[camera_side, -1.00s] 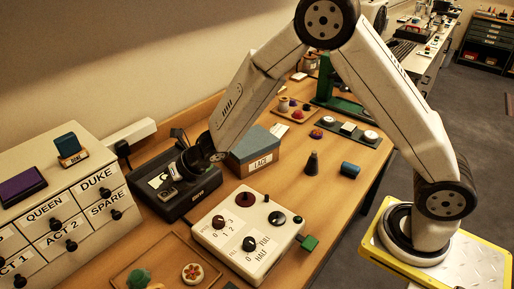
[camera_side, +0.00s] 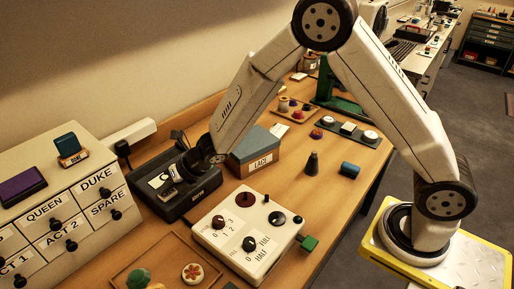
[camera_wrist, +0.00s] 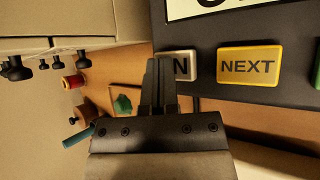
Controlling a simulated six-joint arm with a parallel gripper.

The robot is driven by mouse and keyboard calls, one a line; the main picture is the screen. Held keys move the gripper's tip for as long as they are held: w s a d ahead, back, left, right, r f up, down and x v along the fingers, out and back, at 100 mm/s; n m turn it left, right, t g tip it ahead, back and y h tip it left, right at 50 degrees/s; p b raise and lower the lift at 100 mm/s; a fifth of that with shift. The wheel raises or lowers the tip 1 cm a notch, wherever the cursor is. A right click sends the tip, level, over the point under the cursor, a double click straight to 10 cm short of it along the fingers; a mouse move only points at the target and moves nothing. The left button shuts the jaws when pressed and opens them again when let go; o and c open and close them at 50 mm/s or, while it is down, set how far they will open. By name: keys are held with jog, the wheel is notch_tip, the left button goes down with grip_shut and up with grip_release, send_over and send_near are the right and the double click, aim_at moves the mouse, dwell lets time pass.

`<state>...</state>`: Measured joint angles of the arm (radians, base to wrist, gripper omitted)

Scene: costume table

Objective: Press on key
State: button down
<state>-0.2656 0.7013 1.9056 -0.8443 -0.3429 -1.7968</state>
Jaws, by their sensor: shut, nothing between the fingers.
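The grey-white key (camera_wrist: 183,66) shows an "N" at its right end; my fingers cover its left part, so the full label is hidden. It sits on a dark device (camera_side: 178,204), which also shows in the wrist view (camera_wrist: 205,35). My gripper (camera_wrist: 160,66) is shut and empty, its fingertips over the left part of this key. I cannot tell whether they touch it. In the side view my gripper (camera_side: 176,173) is low over the device, and the key is not readable there.
A yellow NEXT key (camera_wrist: 249,66) is just right of the grey-white key. A green key (camera_wrist: 317,68) shows at the right edge. A white box with knobs (camera_side: 247,232), a LACE box (camera_side: 254,153) and a labelled drawer cabinet (camera_side: 70,215) stand around the device.

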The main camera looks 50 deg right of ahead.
aim_at(170, 193)
jog(key=shift+f, duration=0.25)
jog(key=shift+r, duration=0.2)
dwell(0.4)
jog(key=shift+r, duration=0.7)
jog(key=shift+r, duration=0.15)
jog(key=shift+r, duration=2.9)
